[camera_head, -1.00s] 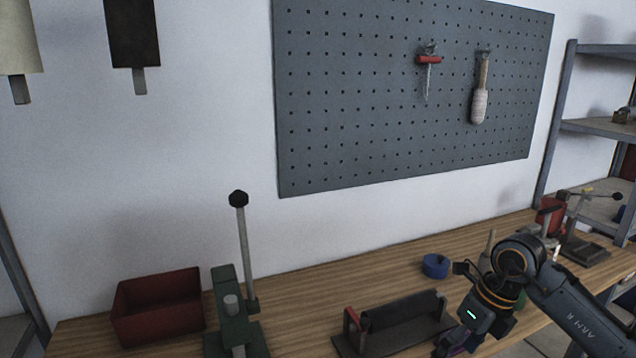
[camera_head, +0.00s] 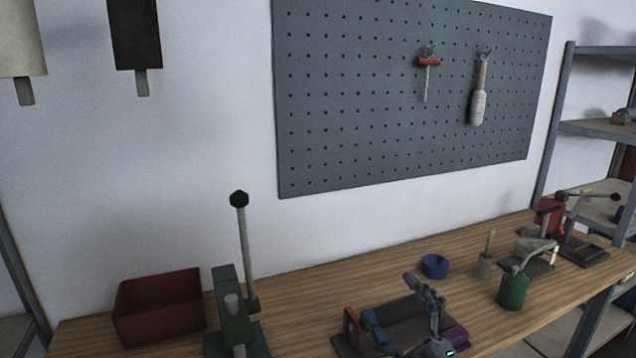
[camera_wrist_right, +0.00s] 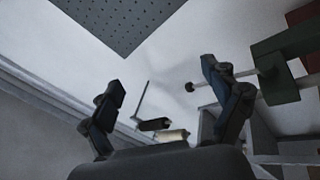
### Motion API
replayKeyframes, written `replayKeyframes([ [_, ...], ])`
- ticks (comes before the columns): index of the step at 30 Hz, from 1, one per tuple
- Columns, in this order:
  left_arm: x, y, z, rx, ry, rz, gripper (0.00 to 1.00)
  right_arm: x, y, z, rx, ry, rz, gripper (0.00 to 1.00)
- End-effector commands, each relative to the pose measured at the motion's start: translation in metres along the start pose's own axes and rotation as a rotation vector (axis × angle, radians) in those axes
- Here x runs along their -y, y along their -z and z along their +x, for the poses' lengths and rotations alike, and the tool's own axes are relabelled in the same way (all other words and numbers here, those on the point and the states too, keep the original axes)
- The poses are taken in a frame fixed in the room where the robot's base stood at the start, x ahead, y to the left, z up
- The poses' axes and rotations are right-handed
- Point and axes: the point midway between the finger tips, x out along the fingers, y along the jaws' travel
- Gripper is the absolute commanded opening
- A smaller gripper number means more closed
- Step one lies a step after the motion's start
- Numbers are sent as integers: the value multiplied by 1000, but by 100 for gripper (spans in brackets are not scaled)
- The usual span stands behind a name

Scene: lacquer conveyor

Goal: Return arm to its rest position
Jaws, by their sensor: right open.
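My right gripper (camera_head: 391,298) is low in the head view, over the front part of the bench. Its fingers point upward and stand apart. It overlaps a dark bench fixture (camera_head: 345,343) with a red end piece, hiding part of it. In the right wrist view the gripper's open fingers (camera_wrist_right: 161,76) frame only wall and distant things, with nothing held. Most of the right arm is below the picture's edge. My left gripper is not in the head view.
The wooden bench (camera_head: 310,290) holds a red bin (camera_head: 160,308), a green lever press (camera_head: 236,310), a blue ring (camera_head: 434,266), a grey cup (camera_head: 483,267), and a green jar (camera_head: 513,291). A purple block (camera_head: 456,338) is beside the gripper. A pegboard (camera_head: 370,110) hangs behind.

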Motion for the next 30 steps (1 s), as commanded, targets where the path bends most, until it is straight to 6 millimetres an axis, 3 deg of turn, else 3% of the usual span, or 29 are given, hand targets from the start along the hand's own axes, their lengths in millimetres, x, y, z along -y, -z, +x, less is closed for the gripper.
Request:
replayKeyframes([
  [3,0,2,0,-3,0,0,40,20,-57,-43,337,22,216,88],
  [5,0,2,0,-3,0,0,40,37,-81,-72,506,52,315,88],
  [9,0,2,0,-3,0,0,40,86,-115,-158,887,169,530,88],
  [15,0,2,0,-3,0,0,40,138,-109,-264,1265,361,724,88],
  [21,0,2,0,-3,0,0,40,163,-80,-337,1498,527,840,88],
  [26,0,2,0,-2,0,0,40,174,-51,-385,1645,657,909,88],
  [30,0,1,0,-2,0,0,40,207,-74,-387,1649,661,899,88],
])
